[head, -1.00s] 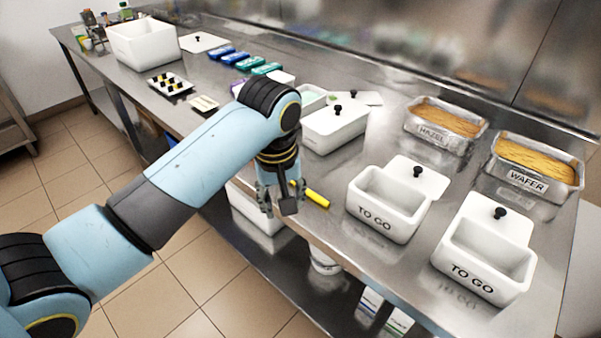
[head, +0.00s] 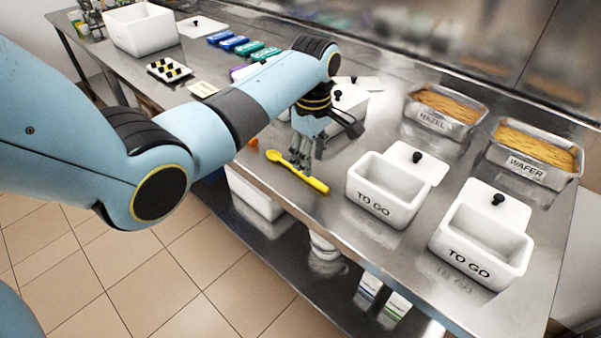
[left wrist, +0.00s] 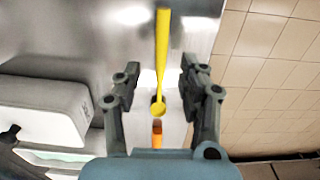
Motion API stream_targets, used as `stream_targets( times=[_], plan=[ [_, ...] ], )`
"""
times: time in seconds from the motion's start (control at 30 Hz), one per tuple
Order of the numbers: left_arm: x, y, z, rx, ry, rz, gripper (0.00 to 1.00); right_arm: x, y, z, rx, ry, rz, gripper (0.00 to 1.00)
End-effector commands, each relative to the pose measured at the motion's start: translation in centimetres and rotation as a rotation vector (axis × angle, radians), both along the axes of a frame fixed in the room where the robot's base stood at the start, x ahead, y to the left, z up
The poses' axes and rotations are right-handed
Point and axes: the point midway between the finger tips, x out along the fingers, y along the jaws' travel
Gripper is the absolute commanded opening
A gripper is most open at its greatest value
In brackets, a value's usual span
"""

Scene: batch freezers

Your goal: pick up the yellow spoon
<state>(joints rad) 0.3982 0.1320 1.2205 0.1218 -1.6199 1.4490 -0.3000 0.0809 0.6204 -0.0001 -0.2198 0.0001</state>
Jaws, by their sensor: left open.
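The yellow spoon (head: 317,184) lies on the steel counter near its front edge, its bowl to the left and its thick handle to the right. My left gripper (head: 302,160) is over the counter at the spoon, fingers pointing down. In the left wrist view the spoon (left wrist: 162,45) runs lengthwise through the gap between the open fingers of the left gripper (left wrist: 158,75), with its bowl towards the palm. Nothing is held. I cannot tell how high the fingertips are above the counter. My right gripper is not in view.
A small orange object (head: 253,142) lies just left of the spoon's bowl. Two white TO GO tubs (head: 373,212) (head: 470,265) stand to the right. A white lidded tub (head: 350,110) is behind my gripper. HAZEL (head: 432,122) and WAFER (head: 527,168) trays stand at the back right.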

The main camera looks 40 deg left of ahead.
Motion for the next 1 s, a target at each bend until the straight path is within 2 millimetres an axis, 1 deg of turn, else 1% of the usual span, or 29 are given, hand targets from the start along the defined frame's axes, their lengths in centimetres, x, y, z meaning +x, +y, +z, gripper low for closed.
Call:
stream_targets(
  times=[0.17, 0.3, 0.4, 0.57, 0.6, 0.9, 1.0],
  plan=[
    [-0.3, -0.1, -2.6, -0.002, 0.005, -0.001, 0.41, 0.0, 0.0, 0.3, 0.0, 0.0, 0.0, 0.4],
    [-0.2, -0.1, -4.5, -0.001, 0.002, -0.002, 0.41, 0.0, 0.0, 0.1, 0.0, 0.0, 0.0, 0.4],
    [-0.2, -0.1, -5.0, 0.0, 0.0, -0.002, 0.41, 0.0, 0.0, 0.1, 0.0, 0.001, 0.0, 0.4],
    [-0.2, -0.1, -5.0, 0.0, 0.0, -0.002, 0.41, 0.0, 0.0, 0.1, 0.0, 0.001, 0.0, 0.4],
    [-0.2, -0.1, -5.0, 0.0, 0.0, -0.002, 0.4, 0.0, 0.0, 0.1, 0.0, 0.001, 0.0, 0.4],
    [-0.2, -0.1, -5.0, 0.0, 0.0, -0.002, 0.01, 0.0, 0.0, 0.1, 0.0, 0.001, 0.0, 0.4],
    [-0.2, -0.1, -5.0, 0.0, 0.0, -0.002, 0.0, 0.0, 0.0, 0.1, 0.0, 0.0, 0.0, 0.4]
  ],
)
